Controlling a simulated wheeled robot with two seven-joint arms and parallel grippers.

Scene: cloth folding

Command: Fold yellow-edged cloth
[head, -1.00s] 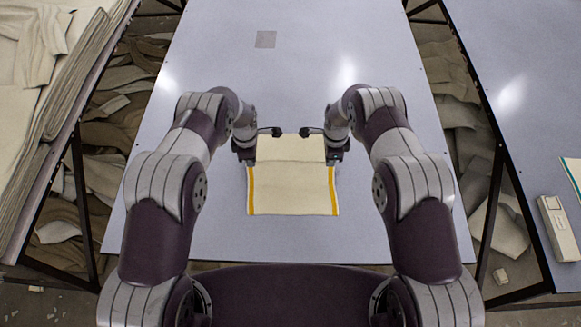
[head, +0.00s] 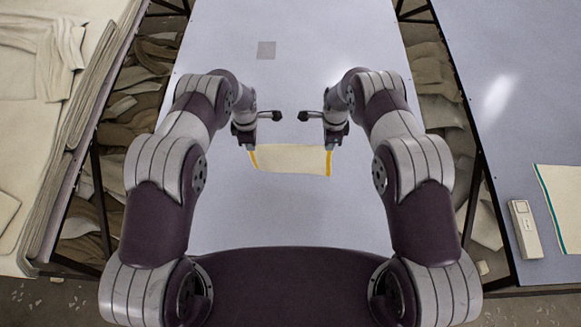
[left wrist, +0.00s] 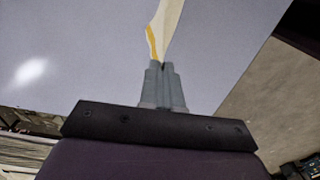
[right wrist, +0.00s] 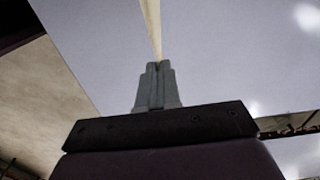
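The cream cloth with yellow side edges (head: 291,159) hangs as a short wide strip between my two grippers in the head view. My left gripper (head: 251,148) is at its left upper corner and my right gripper (head: 331,147) at its right upper corner. In the left wrist view the left fingers (left wrist: 163,66) are closed on the cloth (left wrist: 165,25), with a yellow edge showing. In the right wrist view the right fingers (right wrist: 158,66) are closed on the cloth (right wrist: 152,25), seen edge-on. Whether the lower edge touches the table is unclear.
The pale table (head: 290,215) is bare around the cloth, apart from a grey square (head: 266,50) at the far end. On the right table lie a white device (head: 525,229) and a teal-edged cloth (head: 565,205). Stacked cloths (head: 75,110) lie on the left.

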